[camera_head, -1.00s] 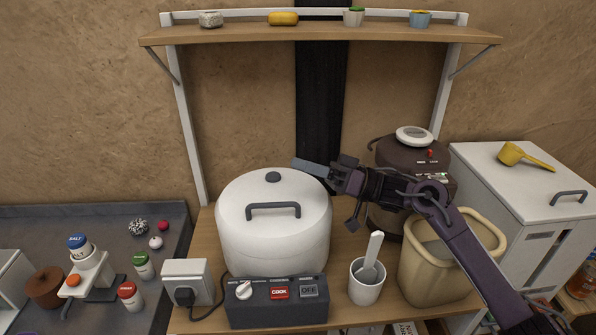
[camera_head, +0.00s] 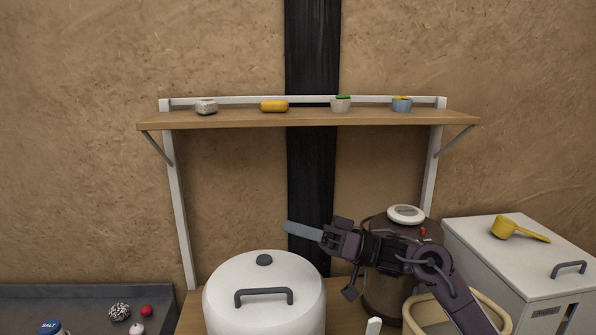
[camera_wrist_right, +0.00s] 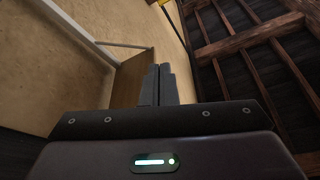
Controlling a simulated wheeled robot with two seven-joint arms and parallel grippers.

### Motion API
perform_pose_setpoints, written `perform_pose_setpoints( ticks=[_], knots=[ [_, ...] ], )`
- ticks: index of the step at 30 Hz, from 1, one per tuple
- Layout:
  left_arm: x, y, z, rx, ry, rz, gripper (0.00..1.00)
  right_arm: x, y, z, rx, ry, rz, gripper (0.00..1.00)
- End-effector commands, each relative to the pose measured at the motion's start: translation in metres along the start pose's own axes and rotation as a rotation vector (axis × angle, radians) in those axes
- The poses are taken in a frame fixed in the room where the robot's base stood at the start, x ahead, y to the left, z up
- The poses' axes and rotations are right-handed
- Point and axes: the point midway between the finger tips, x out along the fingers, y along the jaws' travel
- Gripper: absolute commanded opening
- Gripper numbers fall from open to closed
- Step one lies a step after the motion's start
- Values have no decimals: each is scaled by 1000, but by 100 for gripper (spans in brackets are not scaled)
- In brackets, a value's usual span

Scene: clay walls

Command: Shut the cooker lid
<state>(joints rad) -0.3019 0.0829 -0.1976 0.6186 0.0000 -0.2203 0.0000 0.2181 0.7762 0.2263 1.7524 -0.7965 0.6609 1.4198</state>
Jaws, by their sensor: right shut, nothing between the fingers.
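The white cooker (camera_head: 265,309) stands at the bottom centre of the head view, with its domed lid down on it. The lid has a dark bar handle (camera_head: 264,296) and a dark knob (camera_head: 264,260). The cooker's lower part is out of the picture. My right gripper (camera_head: 287,227) is shut and empty, above and behind the lid's right side, apart from it and pointing left. In the right wrist view its fingers (camera_wrist_right: 158,84) are together with nothing between them. My left gripper is not in view.
A wooden shelf (camera_head: 310,119) with several small items spans the back wall. A dark round appliance (camera_head: 387,289) and a beige bin (camera_head: 420,310) stand right of the cooker, below my right arm. A white cabinet (camera_head: 480,250) with a yellow scoop (camera_head: 517,231) is farther right.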

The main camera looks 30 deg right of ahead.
Motion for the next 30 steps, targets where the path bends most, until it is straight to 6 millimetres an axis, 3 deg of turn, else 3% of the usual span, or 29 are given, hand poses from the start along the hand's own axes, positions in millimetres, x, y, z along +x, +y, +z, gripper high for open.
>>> perform_pose_setpoints(
  ticks=[9,15,22,30],
  knots=[
    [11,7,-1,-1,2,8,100,24,-36,-70,-8,1,-3,0],
    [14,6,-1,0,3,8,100,36,-53,-106,-4,2,-1,0],
    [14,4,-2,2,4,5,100,44,-63,-125,-1,1,0,0],
    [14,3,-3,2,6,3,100,44,-64,-128,2,0,1,0]
  ],
)
